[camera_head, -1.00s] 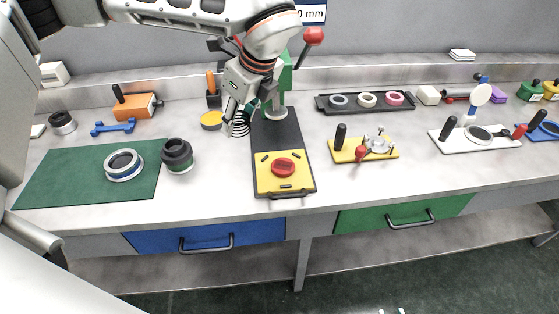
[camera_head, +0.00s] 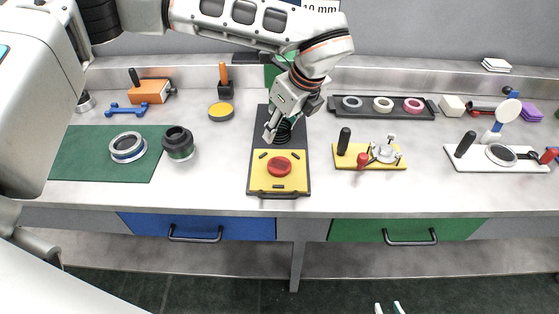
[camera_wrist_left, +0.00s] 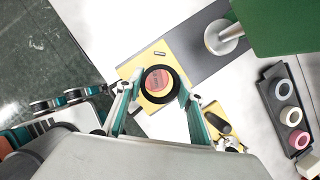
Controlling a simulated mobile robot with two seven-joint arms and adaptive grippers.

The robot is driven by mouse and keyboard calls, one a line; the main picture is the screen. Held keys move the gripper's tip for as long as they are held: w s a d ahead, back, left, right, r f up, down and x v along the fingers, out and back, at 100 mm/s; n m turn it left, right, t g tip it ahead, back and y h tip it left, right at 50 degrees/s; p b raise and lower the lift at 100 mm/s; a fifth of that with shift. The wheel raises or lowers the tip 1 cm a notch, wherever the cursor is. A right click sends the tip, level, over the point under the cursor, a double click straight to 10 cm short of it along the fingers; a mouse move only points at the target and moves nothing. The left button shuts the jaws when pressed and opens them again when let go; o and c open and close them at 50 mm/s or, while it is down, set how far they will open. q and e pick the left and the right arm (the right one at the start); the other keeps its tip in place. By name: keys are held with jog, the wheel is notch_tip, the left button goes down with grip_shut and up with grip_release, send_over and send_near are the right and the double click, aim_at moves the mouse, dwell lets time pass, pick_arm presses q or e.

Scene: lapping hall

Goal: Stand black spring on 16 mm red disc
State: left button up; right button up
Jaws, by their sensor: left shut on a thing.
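My left gripper (camera_head: 278,131) is shut on the black spring (camera_head: 286,136). It holds the spring above the black base, behind the red disc (camera_head: 279,165) in the head view. The disc lies on a yellow plate (camera_head: 262,183). In the left wrist view the spring (camera_wrist_left: 159,102) shows end-on as a black ring between the fingers, with the red disc (camera_wrist_left: 156,81) seen through it. Contact between spring and disc cannot be made out. Only the tips of my right gripper (camera_head: 388,308) show at the bottom edge, apart with nothing visible between them.
A green press column (camera_head: 280,70) stands behind the base. A yellow fixture with a black handle (camera_head: 344,140) is to the right. A black tray of rings (camera_head: 424,113) lies behind it. A black cylinder (camera_head: 178,144) and green mat (camera_head: 85,155) are left.

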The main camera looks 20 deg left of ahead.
aim_at(276, 162)
pick_arm(q)
notch_tip(276, 162, down, 9)
jog(key=shift+f, duration=0.2)
dwell(0.3)
jog(key=shift+f, duration=0.15)
jog(key=o, duration=1)
jog(key=shift+r, duration=0.5)
jog(key=v, duration=1.1)
jog(key=shift+d+r, duration=0.15)
jog(key=shift+d, duration=0.05)
